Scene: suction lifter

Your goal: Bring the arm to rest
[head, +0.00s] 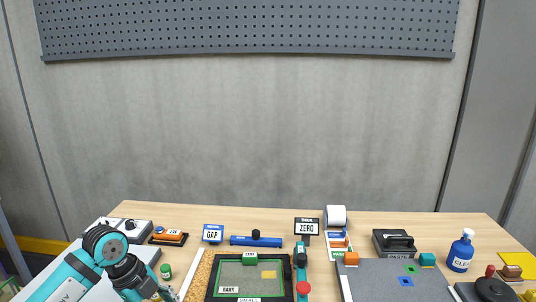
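My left arm, teal and dark grey, comes in at the lower left and bends down toward the bottom edge. My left gripper (158,292) is only partly visible at the bottom edge, near a small green-capped jar (166,271); its fingertips are not clear, so I cannot tell whether it is open or holds anything. My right arm and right gripper are not in view. A slim teal and black tool (301,256) with a red knob (303,288) lies along the right side of a black framed tray (212,271).
Signs "GAP" (213,233) and "ZERO" (307,226), a blue bar (256,241) and a black box (394,243) stand toward the back. A grey mat (375,284) and a blue bottle (461,252) are on the right. A pegboard (250,28) hangs on the wall.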

